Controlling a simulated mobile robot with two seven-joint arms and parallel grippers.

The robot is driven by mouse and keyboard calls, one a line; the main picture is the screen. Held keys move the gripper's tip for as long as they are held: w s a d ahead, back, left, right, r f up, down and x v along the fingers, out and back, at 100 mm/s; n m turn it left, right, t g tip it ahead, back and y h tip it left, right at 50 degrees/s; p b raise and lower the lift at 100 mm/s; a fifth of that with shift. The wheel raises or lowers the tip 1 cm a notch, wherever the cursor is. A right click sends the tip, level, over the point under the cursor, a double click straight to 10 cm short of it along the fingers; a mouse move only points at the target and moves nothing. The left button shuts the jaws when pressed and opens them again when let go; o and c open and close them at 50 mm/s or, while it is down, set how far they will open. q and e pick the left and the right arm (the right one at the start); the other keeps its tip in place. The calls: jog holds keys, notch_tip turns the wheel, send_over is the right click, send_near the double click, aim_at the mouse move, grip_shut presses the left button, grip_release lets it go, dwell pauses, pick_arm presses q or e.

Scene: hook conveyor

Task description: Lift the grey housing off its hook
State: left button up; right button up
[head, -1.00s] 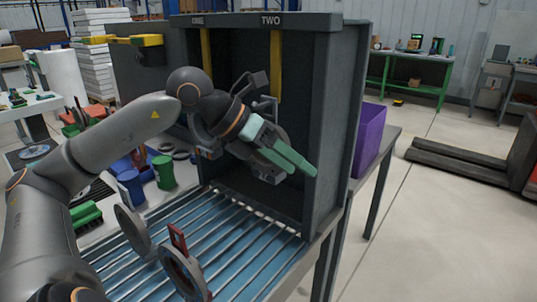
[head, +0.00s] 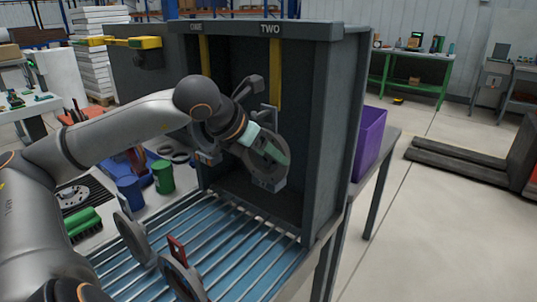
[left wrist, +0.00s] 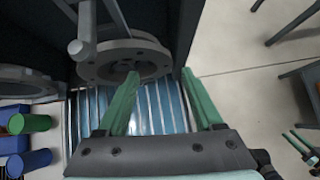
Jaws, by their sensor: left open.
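The grey housing (head: 272,176), a round flanged part, hangs upright in the bay marked TWO, on a grey hook (head: 273,117) below a yellow strip. My left gripper (head: 278,155) is open in front of it, its green fingers overlapping the housing in the head view. In the left wrist view the housing (left wrist: 120,62) is beyond the fingers. The left finger of the gripper (left wrist: 160,73) overlaps its flange and the right finger is out to the right of it. I cannot tell whether they touch. My right gripper is not in view.
A second grey part (left wrist: 22,82) hangs in the bay marked ONE. The cabinet's right wall (head: 333,130) is close beside the housing. Grey discs, one with a red piece (head: 177,250), stand on the blue roller bed (head: 225,245). A purple bin (head: 369,138) is outside right.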

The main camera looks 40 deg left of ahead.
pick_arm(q)
jog(key=p+x, duration=0.4)
jog(key=x, duration=0.1)
jog(key=shift+w+d+r, duration=0.1)
grip_shut()
dwell(0.6)
jog(key=shift+r, duration=0.15)
